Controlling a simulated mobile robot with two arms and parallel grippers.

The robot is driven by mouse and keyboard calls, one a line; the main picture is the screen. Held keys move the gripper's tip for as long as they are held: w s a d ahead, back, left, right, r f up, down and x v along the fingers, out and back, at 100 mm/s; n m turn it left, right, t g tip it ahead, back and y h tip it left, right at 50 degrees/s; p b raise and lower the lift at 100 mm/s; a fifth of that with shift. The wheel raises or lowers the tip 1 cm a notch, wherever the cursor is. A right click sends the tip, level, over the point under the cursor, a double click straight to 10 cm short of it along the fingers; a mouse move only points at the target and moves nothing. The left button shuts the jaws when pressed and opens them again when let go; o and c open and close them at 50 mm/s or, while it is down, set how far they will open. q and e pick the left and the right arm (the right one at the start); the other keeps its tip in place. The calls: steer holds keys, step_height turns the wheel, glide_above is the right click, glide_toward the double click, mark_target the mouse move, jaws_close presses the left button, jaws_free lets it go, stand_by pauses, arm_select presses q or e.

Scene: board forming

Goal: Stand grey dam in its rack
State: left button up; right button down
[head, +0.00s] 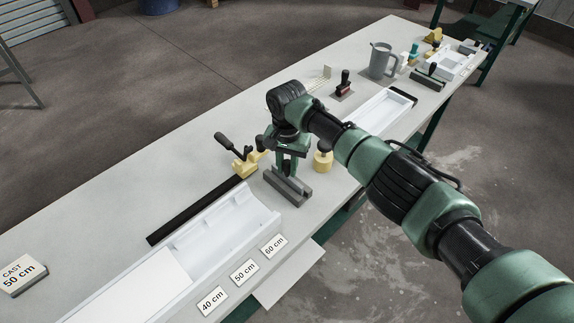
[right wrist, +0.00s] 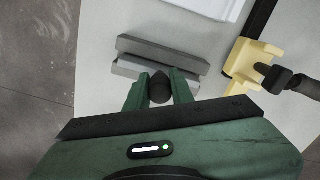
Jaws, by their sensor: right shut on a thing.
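My right gripper (head: 290,160) points down over the near part of the bench. In the right wrist view its fingers (right wrist: 158,92) are closed around a dark rounded knob, which I take for the handle of the grey dam. Directly below and beyond the fingers is a grey, two-barred piece (head: 289,190), a darker bar (right wrist: 165,52) alongside a lighter one (right wrist: 150,71). I cannot tell how these bars divide between dam and rack, nor whether the dam is fully seated. My left gripper is out of view.
A long white mould (head: 235,222) lies to the left, with a black rail (head: 195,207) and yellow clamp (head: 243,166) behind it. A yellow knobbed piece (head: 323,160) stands close on the right. Farther right are a white tray (head: 380,112) and a grey jug (head: 381,62).

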steer(key=shift+f, duration=0.5)
steer(key=c, duration=1.1)
jaws_free()
steer(key=shift+c, duration=0.2)
step_height(320, 180, up, 8)
steer(key=shift+f+b, duration=0.1)
steer(key=shift+b, duration=0.9)
